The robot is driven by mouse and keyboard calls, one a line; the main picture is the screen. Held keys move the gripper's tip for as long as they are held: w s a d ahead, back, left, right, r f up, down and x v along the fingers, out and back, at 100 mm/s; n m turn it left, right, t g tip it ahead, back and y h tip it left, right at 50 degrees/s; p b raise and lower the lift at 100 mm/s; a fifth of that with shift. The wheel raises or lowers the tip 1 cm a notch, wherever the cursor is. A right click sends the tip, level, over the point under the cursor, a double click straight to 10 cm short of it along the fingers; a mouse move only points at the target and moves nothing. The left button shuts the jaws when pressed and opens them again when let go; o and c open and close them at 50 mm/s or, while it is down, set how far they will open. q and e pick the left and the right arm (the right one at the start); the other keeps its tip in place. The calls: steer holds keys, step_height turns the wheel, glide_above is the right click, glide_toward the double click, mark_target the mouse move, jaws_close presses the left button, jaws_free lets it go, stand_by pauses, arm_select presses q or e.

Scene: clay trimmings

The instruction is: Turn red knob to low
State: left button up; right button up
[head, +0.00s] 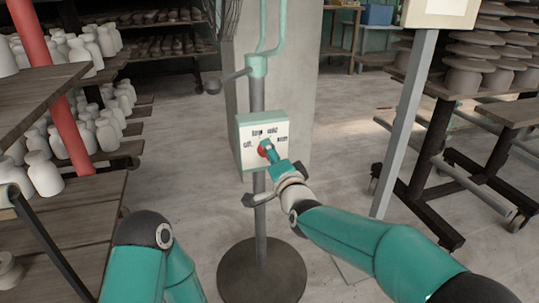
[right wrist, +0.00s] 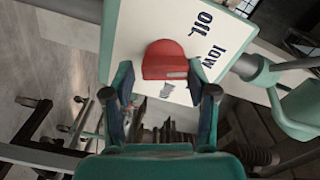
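The red knob (head: 264,148) is on the front of a pale control box (head: 246,158) with a teal edge, mounted on a pole. Black labels surround the knob; in the right wrist view, "off" and "low" (right wrist: 217,56) read clearly. My right gripper (head: 270,156) is right at the knob. In the right wrist view my right gripper (right wrist: 162,76) has its fingers apart, one on each side of the red knob (right wrist: 163,58). A gap shows by the left finger; the right fingertip is close to the knob. A pale mark shows on the knob. My left gripper is out of view.
The pole stands on a round dark base (head: 262,272). Shelves with white bottles (head: 45,173) are on the left. A wheeled rack with stacked clay pieces (head: 465,78) is on the right. A grey post (head: 405,120) stands right of the box.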

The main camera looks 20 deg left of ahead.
steer(key=shift+o, duration=0.7)
steer(key=shift+a, duration=0.1)
steer(key=shift+r, duration=0.1)
steer(key=v, duration=1.2)
